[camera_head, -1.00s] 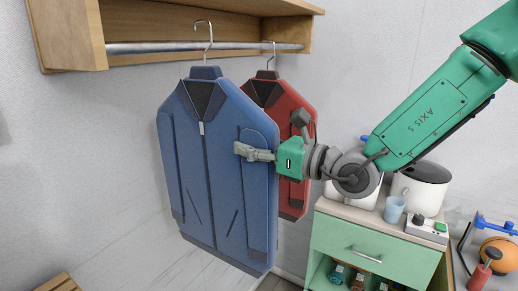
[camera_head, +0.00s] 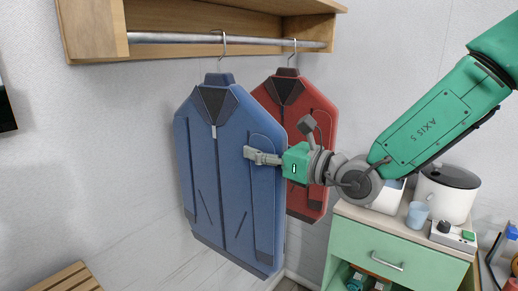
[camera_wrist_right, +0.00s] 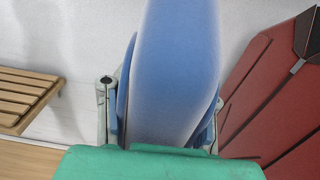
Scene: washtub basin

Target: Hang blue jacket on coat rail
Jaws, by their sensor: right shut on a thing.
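The blue jacket (camera_head: 222,165) hangs upright on a hanger below the coat rail (camera_head: 180,38). Its hanger hook (camera_head: 223,52) reaches the rail, with the top of its curve just above it; whether it bears on the rail I cannot tell. My right gripper (camera_head: 262,157) is shut on the jacket's right edge, at the sleeve. The right wrist view shows the blue edge (camera_wrist_right: 178,75) between the fingers. My left gripper is not in view.
A red jacket (camera_head: 318,125) hangs on the rail behind and to the right. The wooden shelf (camera_head: 90,30) frames the rail. A green cabinet (camera_head: 375,240) with a cup (camera_head: 417,214) and cooker (camera_head: 447,193) stands at right. A slatted bench (camera_head: 65,280) is at lower left.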

